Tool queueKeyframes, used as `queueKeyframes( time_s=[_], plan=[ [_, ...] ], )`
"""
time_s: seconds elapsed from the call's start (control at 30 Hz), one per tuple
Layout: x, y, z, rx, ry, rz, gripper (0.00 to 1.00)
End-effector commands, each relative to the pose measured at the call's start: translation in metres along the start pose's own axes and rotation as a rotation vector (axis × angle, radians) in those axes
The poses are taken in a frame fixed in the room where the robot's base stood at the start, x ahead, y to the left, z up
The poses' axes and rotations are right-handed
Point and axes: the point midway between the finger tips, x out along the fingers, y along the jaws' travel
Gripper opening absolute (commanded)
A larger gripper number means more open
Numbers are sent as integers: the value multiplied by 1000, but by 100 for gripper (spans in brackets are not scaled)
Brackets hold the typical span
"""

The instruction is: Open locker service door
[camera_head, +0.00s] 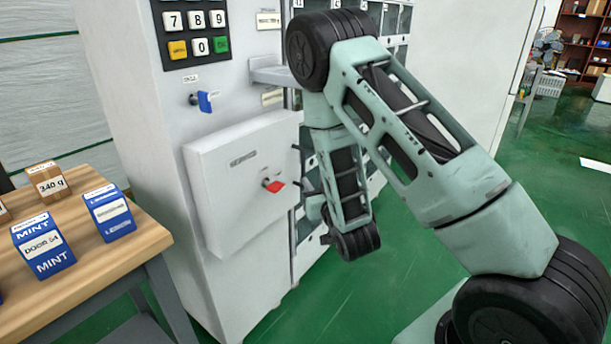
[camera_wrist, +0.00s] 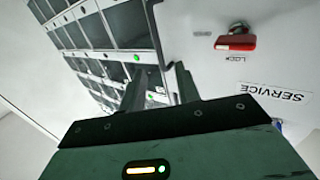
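The white service door (camera_head: 225,200) is a thick panel standing proud of the cabinet front in the head view. I cannot tell whether it is slightly ajar. A red key or knob (camera_head: 273,186) sits on its right part. In the wrist view the red knob (camera_wrist: 235,42) is at the upper right, beside a LOCK label, on the door face (camera_wrist: 285,60) with its SERVICE label. My gripper (camera_wrist: 160,88) shows two dark fingers apart with nothing between them. It is near the door's right edge, beside the red knob and apart from it. My arm hides part of the gripper in the head view.
A blue key (camera_head: 204,101) and keypad (camera_head: 195,30) are above the door. Glass-fronted lockers (camera_wrist: 105,40) stand beside it. A wooden table (camera_head: 130,240) with blue boxes (camera_head: 43,245) and a brown box (camera_head: 47,181) is at left. Green floor (camera_head: 370,290) is partly clear.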

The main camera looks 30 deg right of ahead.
Motion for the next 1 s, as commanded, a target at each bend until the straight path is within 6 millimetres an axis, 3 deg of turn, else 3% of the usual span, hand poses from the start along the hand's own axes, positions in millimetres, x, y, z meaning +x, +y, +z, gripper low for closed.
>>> queueKeyframes(
  time_s=[0.2, 0.4, 0.83, 0.87, 0.97, 1.0],
  plan=[
    [45, 1, -1, 0, 2, 2, 33],
    [72, 1, 0, 0, 0, 2, 33],
    [83, 1, 0, 0, -2, 2, 33],
    [83, 1, 0, 0, -2, 2, 30],
    [83, 1, 0, 0, -2, 2, 2],
    [83, 1, 0, 0, -2, 2, 0]
  ],
)
